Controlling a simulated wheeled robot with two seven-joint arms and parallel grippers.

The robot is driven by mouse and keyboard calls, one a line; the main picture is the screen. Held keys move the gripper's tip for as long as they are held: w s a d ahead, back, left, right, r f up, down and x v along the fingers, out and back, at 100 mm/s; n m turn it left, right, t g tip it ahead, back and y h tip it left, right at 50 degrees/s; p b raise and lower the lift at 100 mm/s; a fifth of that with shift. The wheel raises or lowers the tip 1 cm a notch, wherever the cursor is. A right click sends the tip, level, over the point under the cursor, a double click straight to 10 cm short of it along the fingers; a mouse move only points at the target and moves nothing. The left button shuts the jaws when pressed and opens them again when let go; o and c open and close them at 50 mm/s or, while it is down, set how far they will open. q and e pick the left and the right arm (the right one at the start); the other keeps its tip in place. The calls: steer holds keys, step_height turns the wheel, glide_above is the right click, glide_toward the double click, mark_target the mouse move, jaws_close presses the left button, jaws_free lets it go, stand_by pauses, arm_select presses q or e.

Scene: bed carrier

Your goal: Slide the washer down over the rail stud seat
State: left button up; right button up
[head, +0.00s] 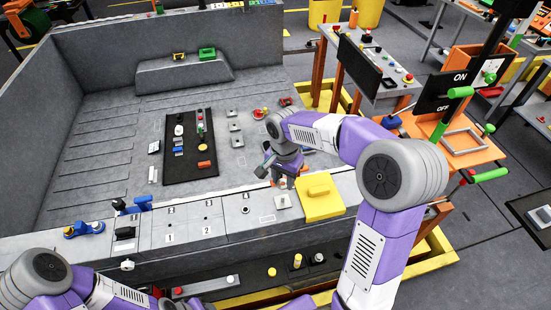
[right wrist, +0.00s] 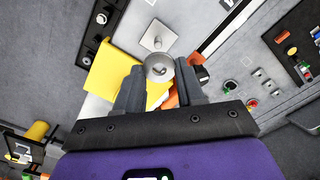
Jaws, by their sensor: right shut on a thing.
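My right gripper (head: 277,177) is above the bed's front rail. It is shut on the washer (right wrist: 158,68), a round grey metal disc between the fingertips in the right wrist view. In the head view I cannot make out the washer clearly. The stud seat, a pale square plate with a small round stud (right wrist: 157,36), lies just beyond the washer in the right wrist view, and the washer appears apart from it. In the head view the seat (head: 282,201) is on the rail, left of the yellow block. My left forearm shows at the lower left; its gripper is out of frame.
A yellow block (head: 319,197) with a handle stands on the rail right of the seat. Orange pieces (right wrist: 171,100) lie close to the fingers. A black mat (head: 190,146) with small parts lies on the bed. Rail panels marked 1 and 2 are left of the seat.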

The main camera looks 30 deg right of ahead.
steer(key=shift+s+r, duration=0.2)
steer(key=shift+r, duration=0.1)
steer(key=shift+w+f+b, duration=0.1)
steer(key=shift+f+b, duration=2.2)
steer(key=shift+f, duration=0.65)
steer(key=shift+f+b, duration=1.3)
steer(key=shift+f, duration=0.4)
steer(key=o, duration=1.1)
steer(key=shift+r, duration=0.1)
step_height(320, 180, up, 8)
steer(key=shift+f+p, duration=0.25)
steer(key=shift+p, duration=0.35)
